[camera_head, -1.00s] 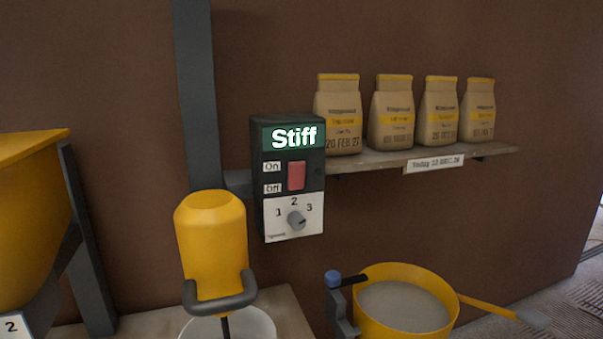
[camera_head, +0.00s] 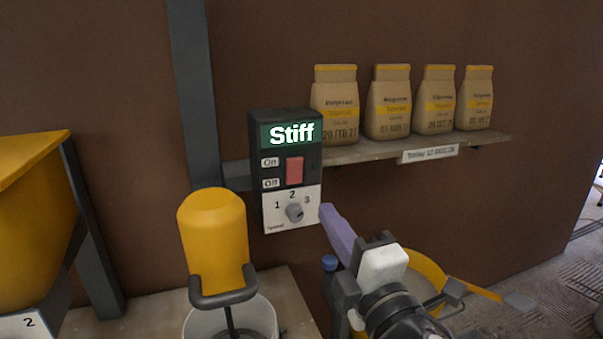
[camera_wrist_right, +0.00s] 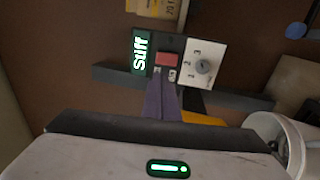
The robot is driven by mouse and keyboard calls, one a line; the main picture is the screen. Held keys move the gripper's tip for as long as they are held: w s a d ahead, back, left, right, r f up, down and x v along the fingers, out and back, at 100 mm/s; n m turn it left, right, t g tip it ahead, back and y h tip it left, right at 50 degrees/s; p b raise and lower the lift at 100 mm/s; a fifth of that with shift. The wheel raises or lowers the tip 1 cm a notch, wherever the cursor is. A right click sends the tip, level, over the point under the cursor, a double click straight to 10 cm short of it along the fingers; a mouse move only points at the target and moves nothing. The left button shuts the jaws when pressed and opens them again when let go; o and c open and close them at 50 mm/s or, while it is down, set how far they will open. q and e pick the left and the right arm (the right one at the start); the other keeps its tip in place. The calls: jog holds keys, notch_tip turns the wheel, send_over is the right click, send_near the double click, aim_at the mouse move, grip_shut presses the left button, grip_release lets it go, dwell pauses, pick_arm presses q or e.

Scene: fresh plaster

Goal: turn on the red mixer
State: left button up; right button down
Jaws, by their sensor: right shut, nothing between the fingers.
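A dark control box (camera_head: 256,150) hangs on the wall, with a green display (camera_head: 291,133) reading "Stiff". The mixer (camera_head: 212,235) beside the box is yellow, not red, over a white bucket (camera_head: 262,318). My right gripper (camera_head: 326,211), with purple fingers, is shut and empty, just right of the knob. In the wrist view its fingers (camera_wrist_right: 161,86) point towards the red switch (camera_wrist_right: 167,59). My left gripper is not in view.
A shelf (camera_head: 365,151) with several paper bags (camera_head: 387,102) is at the right. A yellow bucket (camera_head: 425,262) stands behind my right arm, partly hidden. A yellow hopper (camera_head: 30,215) is at the left. The wall right of the box is clear below the shelf.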

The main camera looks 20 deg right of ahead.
jog(key=p, duration=0.3)
send_near(295, 165)
jog(key=w, duration=0.2)
jog(key=w+r, duration=0.1)
jog(key=w, duration=0.2)
jog(key=shift+w, duration=0.7)
